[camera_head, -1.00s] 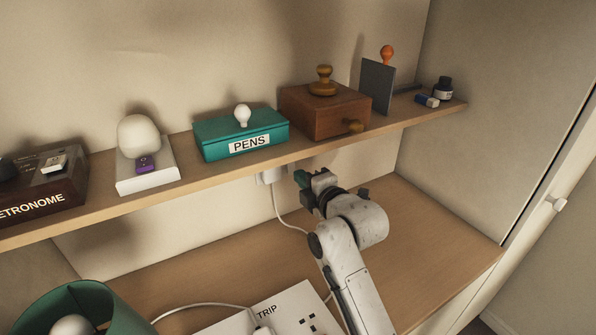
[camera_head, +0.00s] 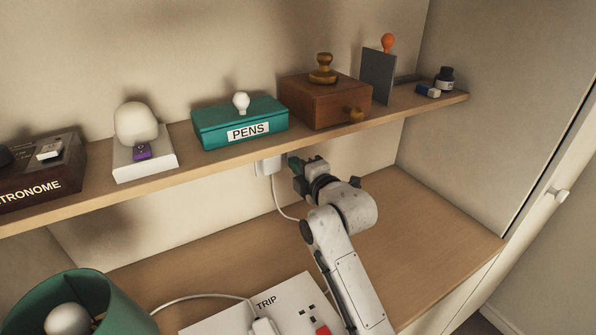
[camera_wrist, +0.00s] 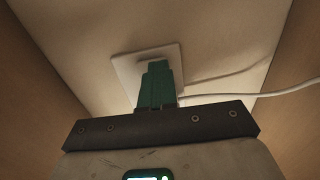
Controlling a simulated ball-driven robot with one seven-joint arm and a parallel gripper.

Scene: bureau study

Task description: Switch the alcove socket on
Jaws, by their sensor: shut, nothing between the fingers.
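The alcove socket (camera_head: 259,168) is a pale plate low on the back wall, just under the shelf. A white plug (camera_head: 271,164) sits at it, with a cable hanging down. My gripper (camera_head: 293,164) is shut and empty, with green fingers pointing at the wall just right of the plug. In the wrist view, the socket plate (camera_wrist: 123,73) is behind my closed fingers (camera_wrist: 157,67), which cover its middle and right part. Its switch is hidden, and I cannot tell whether the fingertips touch the plate.
The shelf (camera_head: 225,162) runs close above my gripper and holds a green PENS box (camera_head: 215,130) and a wooden box (camera_head: 315,106). Below, a white TRIP board (camera_head: 285,300) and a green lamp (camera_head: 95,290) stand on the desk. The desk's right side is clear.

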